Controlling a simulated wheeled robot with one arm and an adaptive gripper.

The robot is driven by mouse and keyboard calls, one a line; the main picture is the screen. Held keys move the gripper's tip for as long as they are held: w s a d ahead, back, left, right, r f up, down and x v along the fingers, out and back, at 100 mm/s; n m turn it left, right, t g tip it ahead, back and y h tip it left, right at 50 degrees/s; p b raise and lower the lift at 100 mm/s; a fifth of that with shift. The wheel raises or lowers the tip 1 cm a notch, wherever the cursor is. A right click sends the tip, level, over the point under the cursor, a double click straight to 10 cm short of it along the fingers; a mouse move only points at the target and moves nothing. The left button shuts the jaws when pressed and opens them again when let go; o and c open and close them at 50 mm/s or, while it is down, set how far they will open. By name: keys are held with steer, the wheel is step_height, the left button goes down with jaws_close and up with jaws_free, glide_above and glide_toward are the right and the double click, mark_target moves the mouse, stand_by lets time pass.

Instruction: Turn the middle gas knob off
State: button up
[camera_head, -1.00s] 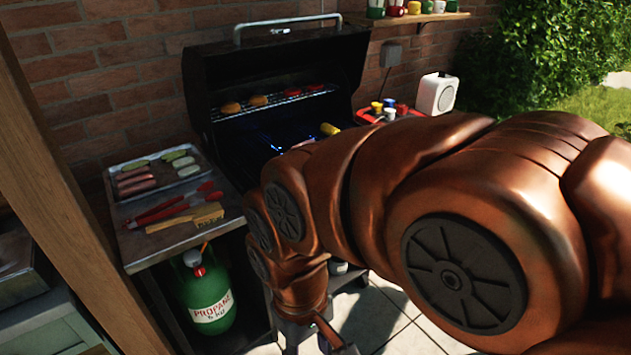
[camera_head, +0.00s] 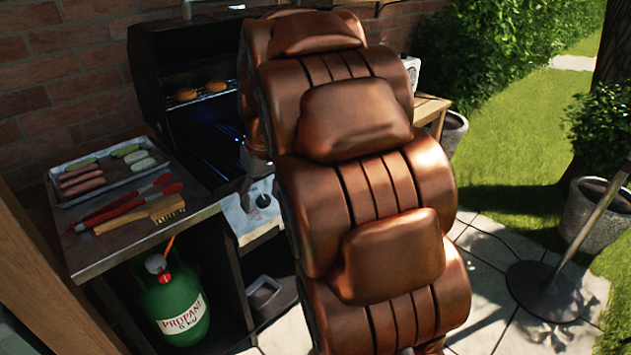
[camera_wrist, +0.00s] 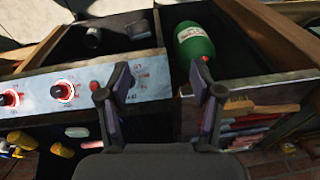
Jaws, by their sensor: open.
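The grill's pale control panel (camera_wrist: 35,87) crosses the left half of the wrist view. The middle gas knob (camera_wrist: 63,91) sits on it, with a bright red and white ring around its face. Another red-ringed knob (camera_wrist: 10,98) is at the left edge. A finger partly covers the panel's right end. My gripper (camera_wrist: 159,85) is open with nothing between its fingers, to the right of the middle knob and apart from it. In the head view my arm hides most of the panel; one dark knob (camera_head: 263,200) shows at its left end. Blue flames glow inside the grill (camera_head: 190,110).
A green propane tank (camera_head: 174,305) stands under the side shelf. The shelf holds a food tray (camera_head: 62,198), red tongs (camera_head: 125,205) and a brush (camera_head: 140,216). A parasol base (camera_head: 548,290) stands on the paving at right.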

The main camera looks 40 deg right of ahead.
steer(key=w+d+f+t+h+b, duration=0.1)
steer(key=w+d+f+t+b, duration=0.25)
steer(key=d, duration=1.05)
steer(key=w+d+f+b, duration=0.35)
steer(key=w+d, duration=0.35)
steer(key=d, duration=0.7)
steer(key=shift+s+x, duration=0.15)
steer(key=shift+x, duration=1.75)
steer(key=shift+s+x, duration=0.2)
steer(key=shift+x, duration=1.75)
steer(key=shift+d+f, duration=0.1)
steer(key=shift+d, duration=0.05)
steer(key=shift+c, duration=0.2)
steer(key=c, duration=1.1)
